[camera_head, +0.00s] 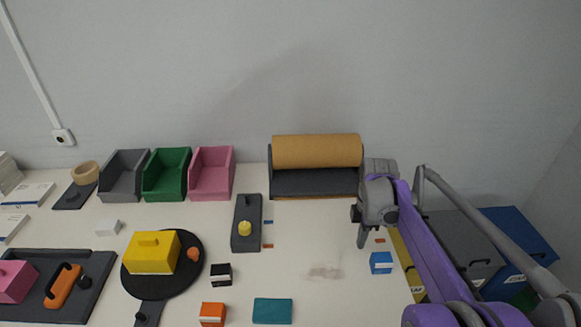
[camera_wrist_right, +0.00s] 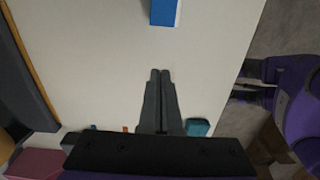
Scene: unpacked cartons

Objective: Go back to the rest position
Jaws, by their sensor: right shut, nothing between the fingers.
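My right gripper (camera_head: 362,242) hangs over the right part of the table, its fingers pointing down. It also shows in the right wrist view (camera_wrist_right: 160,74), where the two dark fingers lie together with nothing between them. A blue box (camera_head: 381,263) with a white band lies just right of the fingers in the head view, apart from them. It shows at the top of the wrist view (camera_wrist_right: 164,12). My left gripper is not seen in the head view. A purple part of my body shows at the right of the wrist view.
Grey, green and pink bins (camera_head: 212,176) and a brown roll (camera_head: 317,151) line the back. A black round board (camera_head: 190,278) bears a yellow block (camera_head: 152,253). A teal piece (camera_head: 272,311) and an orange box (camera_head: 212,314) lie in front. Lidded bins (camera_head: 461,244) stand right of the table.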

